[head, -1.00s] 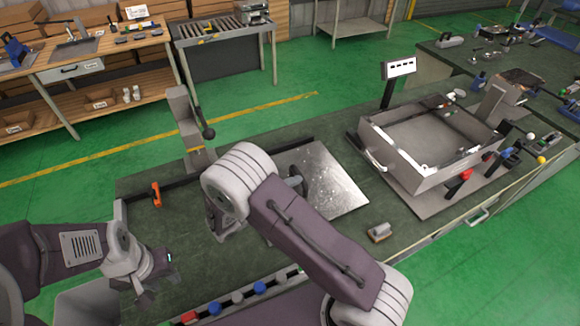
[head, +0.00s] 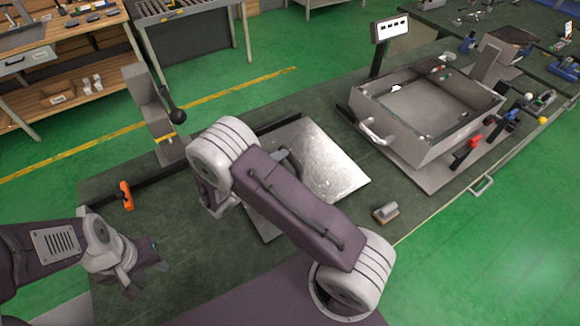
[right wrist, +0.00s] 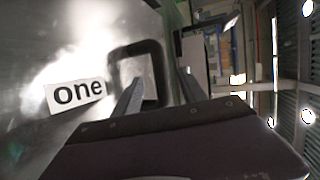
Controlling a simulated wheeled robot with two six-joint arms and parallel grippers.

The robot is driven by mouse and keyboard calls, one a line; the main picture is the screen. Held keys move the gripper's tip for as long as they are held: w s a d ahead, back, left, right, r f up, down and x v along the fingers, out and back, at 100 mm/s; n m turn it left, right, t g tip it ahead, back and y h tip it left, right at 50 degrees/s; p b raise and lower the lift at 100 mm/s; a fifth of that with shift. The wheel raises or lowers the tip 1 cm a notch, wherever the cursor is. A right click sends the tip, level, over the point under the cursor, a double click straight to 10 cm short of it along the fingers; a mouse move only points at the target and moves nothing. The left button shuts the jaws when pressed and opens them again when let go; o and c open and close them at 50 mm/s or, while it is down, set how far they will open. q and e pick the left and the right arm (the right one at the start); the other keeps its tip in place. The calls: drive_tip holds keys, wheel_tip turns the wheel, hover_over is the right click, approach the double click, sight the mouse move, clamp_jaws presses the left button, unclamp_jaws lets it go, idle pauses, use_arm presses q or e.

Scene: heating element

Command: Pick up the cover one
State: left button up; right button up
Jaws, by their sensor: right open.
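The cover one is a flat, shiny metal plate (head: 335,172) lying on the dark green bench in the head view. Its white label "one" (right wrist: 77,94) and dark arched handle (right wrist: 135,48) show in the right wrist view. My right gripper (right wrist: 162,80) is open, with its two fingers close to the handle. The left finger overlaps the handle in the picture; I cannot tell whether they touch. In the head view my right arm hides part of the plate and most of that gripper. My left gripper (head: 148,278) hangs over the bench's left end, away from the plate; its jaw state is unclear.
A metal box with a handle (head: 430,145) stands right of the plate. A small block (head: 386,213) lies in front of it. A lever stand (head: 155,115) and an orange tool (head: 126,195) are at the left. Bare bench shows between tool and plate.

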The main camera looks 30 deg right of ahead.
sight(288, 159)
drive_tip(key=x, duration=0.5)
drive_tip(key=shift+s+d+f+p, duration=0.15)
drive_tip(key=shift+s+d+p, duration=0.05)
drive_tip(key=shift+d+p, duration=0.2)
drive_tip(key=shift+s, duration=0.1)
clamp_jaws()
idle(0.9)
